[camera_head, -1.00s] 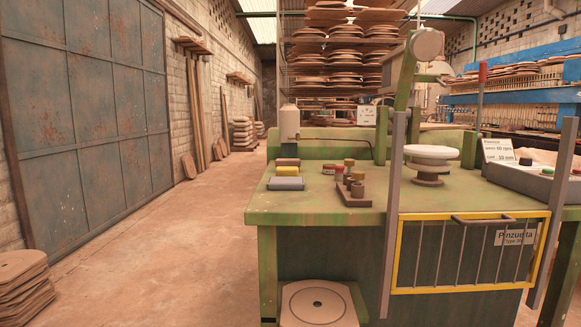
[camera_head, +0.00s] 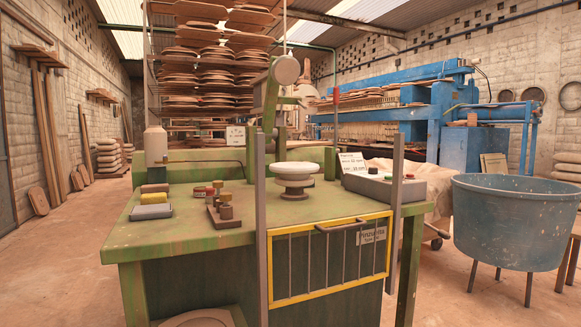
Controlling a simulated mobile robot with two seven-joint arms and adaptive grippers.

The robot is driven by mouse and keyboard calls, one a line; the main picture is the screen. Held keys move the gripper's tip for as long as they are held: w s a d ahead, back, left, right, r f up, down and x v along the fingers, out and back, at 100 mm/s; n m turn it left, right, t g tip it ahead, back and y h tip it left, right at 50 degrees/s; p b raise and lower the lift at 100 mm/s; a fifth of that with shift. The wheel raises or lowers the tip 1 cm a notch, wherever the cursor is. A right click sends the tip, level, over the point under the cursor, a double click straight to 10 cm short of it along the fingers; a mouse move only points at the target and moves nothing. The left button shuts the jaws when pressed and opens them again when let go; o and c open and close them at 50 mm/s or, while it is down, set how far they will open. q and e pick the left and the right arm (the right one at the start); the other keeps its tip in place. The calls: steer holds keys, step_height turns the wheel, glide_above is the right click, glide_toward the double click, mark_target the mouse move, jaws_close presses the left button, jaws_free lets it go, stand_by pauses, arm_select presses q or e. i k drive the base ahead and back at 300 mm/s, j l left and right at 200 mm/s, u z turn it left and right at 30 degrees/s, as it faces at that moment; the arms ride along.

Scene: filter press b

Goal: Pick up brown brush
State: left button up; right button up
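A small brown block (camera_head: 154,188) lies at the left end of the green workbench (camera_head: 180,236), behind a yellow block (camera_head: 153,198) and a grey block (camera_head: 151,211). It may be the brown brush, but it is too small to make out bristles. Neither of my grippers is in view.
A white round wheel (camera_head: 297,170) and a control box (camera_head: 383,186) are on the bench. A yellow-framed guard (camera_head: 330,296) with grey posts stands at its front right. A large blue tub (camera_head: 515,230) is at right. The floor left of the bench (camera_head: 60,270) is clear.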

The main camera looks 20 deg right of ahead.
mark_target(159, 188)
steer(key=i+j+u, duration=0.8)
steer(key=i+j, duration=0.15)
steer(key=i, duration=0.2)
steer(key=i+j+u, duration=0.1)
steer(key=i, duration=0.4)
steer(key=i+j+u, duration=0.15)
steer(key=i+j, duration=0.15)
steer(key=i, duration=0.2)
steer(key=i+j+u, duration=0.1)
steer(key=i, duration=0.4)
steer(key=i+z, duration=0.3)
steer(key=z, duration=0.15)
steer(key=i+j+z, duration=0.1)
steer(key=i+z, duration=0.3)
steer(key=i+j+z, duration=0.2)
steer(key=z, duration=0.25)
steer(key=i+j+z, duration=0.25)
steer(key=z, duration=0.2)
steer(key=i+z, duration=0.1)
steer(key=z, duration=0.35)
steer(key=i+j+z, duration=0.1)
steer(key=z, duration=0.3)
steer(key=j+z, duration=0.2)
steer(key=z, duration=0.25)
steer(key=i+j+z, duration=0.1)
steer(key=z, duration=0.35)
steer(key=j+z, duration=0.2)
steer(key=z, duration=0.25)
